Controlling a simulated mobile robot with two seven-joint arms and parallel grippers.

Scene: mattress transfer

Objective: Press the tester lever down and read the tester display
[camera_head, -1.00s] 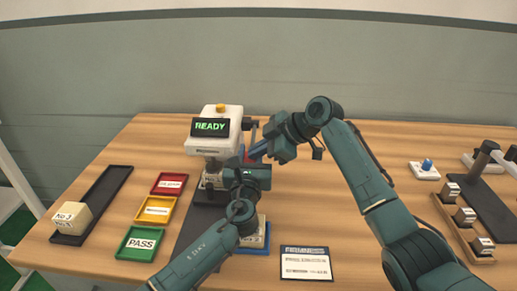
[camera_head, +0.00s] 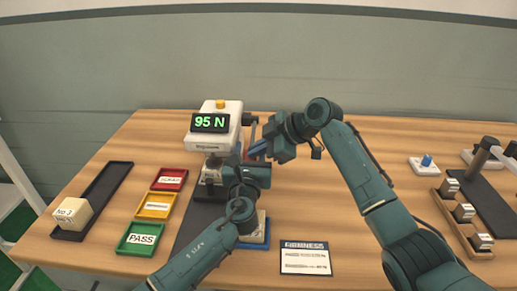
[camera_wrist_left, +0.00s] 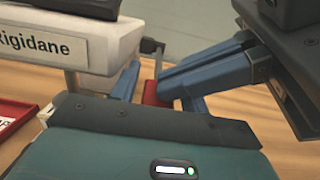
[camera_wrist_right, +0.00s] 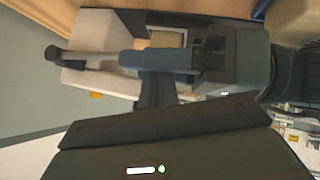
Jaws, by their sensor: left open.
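The white tester (camera_head: 215,133) stands at the back centre of the table. Its black display (camera_head: 210,123) reads "95 N" in green. The lever (camera_head: 254,130) is at its right side; its grey bar shows in the right wrist view (camera_wrist_right: 88,57). My right gripper (camera_head: 257,150) is beside the lever, its blue fingers near a red part (camera_wrist_left: 152,92). Whether they are shut or touch the lever is unclear. My left gripper (camera_wrist_left: 158,88) is open in front of the tester, low and close to the right gripper. My left arm hides part of the tester's base.
Red, yellow and green PASS (camera_head: 140,239) trays lie left of the tester. A long dark tray (camera_head: 105,185) holds a labelled block (camera_head: 72,214). A firmness card (camera_head: 305,258) lies in front. A wooden rack (camera_head: 450,210) with several small blocks is at right.

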